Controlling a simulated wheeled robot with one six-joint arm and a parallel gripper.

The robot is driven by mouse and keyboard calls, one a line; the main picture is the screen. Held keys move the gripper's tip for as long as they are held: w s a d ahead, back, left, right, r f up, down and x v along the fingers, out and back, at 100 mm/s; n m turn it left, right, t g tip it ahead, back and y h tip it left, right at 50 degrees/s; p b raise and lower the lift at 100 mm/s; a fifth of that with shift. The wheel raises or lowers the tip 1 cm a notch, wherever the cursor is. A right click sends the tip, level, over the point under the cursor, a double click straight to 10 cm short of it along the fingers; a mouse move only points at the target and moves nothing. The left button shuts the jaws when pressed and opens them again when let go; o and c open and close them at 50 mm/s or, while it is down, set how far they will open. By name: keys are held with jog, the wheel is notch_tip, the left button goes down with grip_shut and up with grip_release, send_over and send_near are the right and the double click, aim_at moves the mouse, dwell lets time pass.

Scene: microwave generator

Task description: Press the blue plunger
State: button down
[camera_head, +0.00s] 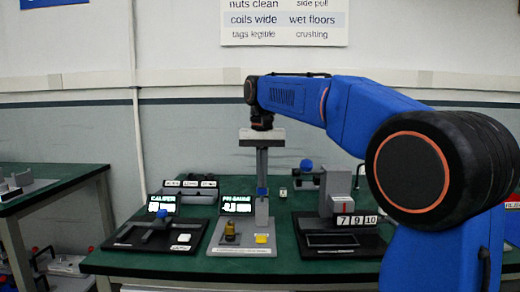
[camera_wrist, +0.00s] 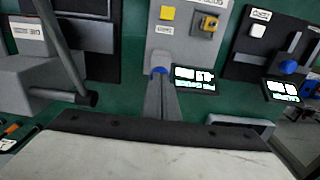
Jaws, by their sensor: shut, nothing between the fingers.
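The blue plunger (camera_head: 262,191) sits on top of the grey post of the pin-gauge station, near the middle of the green table. It also shows in the wrist view (camera_wrist: 158,70), partly covered by my fingers. My gripper (camera_head: 262,185) points straight down with its grey fingers shut and empty. The fingertips are right over the plunger, at or very close to its top; I cannot tell if they touch. In the wrist view the long fingers of my gripper (camera_wrist: 160,82) end at the plunger.
On the pin-gauge base are a yellow pad (camera_head: 262,239), a brass part (camera_head: 229,231) and a lit display (camera_head: 236,204). The caliper station (camera_head: 140,233) with a blue knob (camera_head: 161,213) stands left. A dark station with number tiles (camera_head: 356,220) stands right.

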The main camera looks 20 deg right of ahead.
notch_tip(320, 180, up, 12)
jog(key=shift+r, duration=0.15)
dwell(1.1)
